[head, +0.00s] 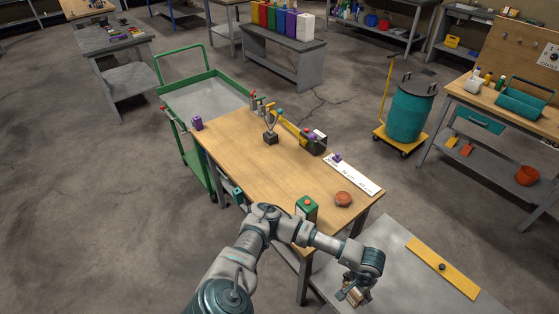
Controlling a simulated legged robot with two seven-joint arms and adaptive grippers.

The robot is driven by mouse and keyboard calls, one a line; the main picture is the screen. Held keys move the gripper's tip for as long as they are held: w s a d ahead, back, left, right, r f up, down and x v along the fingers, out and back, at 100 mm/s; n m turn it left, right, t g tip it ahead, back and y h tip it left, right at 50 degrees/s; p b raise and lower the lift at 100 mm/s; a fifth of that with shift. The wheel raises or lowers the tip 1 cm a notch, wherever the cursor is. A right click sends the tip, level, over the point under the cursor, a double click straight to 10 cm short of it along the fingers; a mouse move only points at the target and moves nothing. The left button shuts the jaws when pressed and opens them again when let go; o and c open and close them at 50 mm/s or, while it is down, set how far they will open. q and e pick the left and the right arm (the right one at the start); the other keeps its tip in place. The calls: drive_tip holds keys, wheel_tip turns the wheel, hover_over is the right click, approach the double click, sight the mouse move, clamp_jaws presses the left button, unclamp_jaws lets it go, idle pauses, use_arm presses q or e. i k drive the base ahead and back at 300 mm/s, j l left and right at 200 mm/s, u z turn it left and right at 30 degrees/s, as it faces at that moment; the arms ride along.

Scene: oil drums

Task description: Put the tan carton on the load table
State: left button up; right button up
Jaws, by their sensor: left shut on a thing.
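My left arm reaches in from the bottom and bends to the right. Its gripper (354,291) points down over the grey table (395,270) at the lower right. It is shut on a small tan thing, which looks like the tan carton (351,297); the fingers hide much of it. I cannot tell whether the carton touches the grey surface. No label shows which table is the load table. My right gripper is not in view.
A wooden table (250,150) beside the arm holds a green carton (306,209), a reddish-brown round thing (343,199), a white ruled strip (352,174) and several tools. A yellow bar (442,267) lies on the grey table. A green cart (205,95) stands behind.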

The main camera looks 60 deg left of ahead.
sight(268, 162)
drive_tip(key=k+j+u, duration=0.1)
drive_tip(key=u, duration=0.35)
drive_tip(key=j+u, duration=0.3)
drive_tip(key=u, duration=0.15)
drive_tip(key=j+u, duration=0.25)
drive_tip(key=u, duration=0.25)
drive_tip(key=j+u, duration=0.2)
drive_tip(key=u, duration=0.25)
drive_tip(key=i+j+u, duration=0.55)
drive_tip(key=i+j+z, duration=0.1)
drive_tip(key=z, duration=0.3)
drive_tip(key=i+j+z, duration=0.15)
drive_tip(key=z, duration=0.25)
drive_tip(key=i+j+z, duration=0.1)
drive_tip(key=z, duration=0.25)
